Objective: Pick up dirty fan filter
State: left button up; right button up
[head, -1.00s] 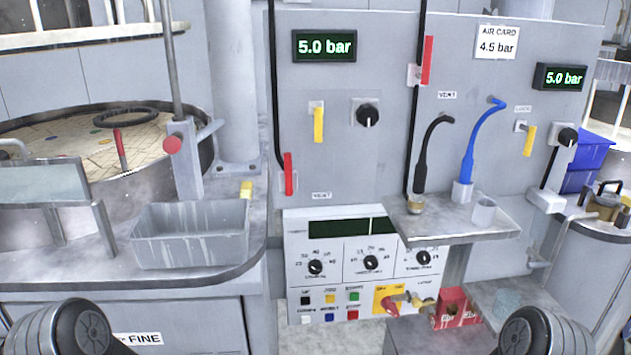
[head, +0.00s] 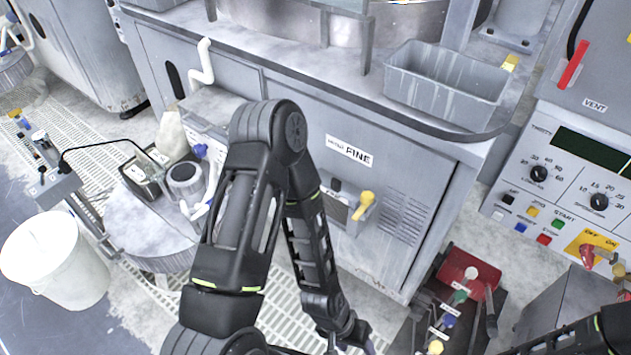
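I cannot pick out a loose dirty fan filter in the head view. A louvred grey vent panel (head: 403,218) is set in the front of the cabinet labelled FINE, right of a yellow-handled valve (head: 363,206); I cannot tell whether a filter sits in it. My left arm bends down in front of this cabinet. Its gripper (head: 350,338) is low near the bottom edge, over the floor grating, and is too small and dark to read its fingers. Only a piece of my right arm shows at the bottom right; its gripper is out of view.
A white bucket (head: 55,262) stands on the floor at left, beside a round grey stand (head: 150,235) holding containers. A red bin (head: 462,268) and a rack of coloured-capped items (head: 445,322) stand low at right. A grey tray (head: 440,92) sits on the worktop.

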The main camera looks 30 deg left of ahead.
aim_at(337, 202)
jog(key=u, duration=0.9)
jog(key=i+j, duration=0.15)
jog(key=j, duration=0.25)
jog(key=i+j+u, duration=0.1)
jog(key=j, duration=0.3)
jog(key=i+j, duration=0.25)
jog(key=j, duration=0.15)
jog(key=i+j, duration=0.15)
jog(key=j, duration=0.25)
jog(key=u, duration=0.05)
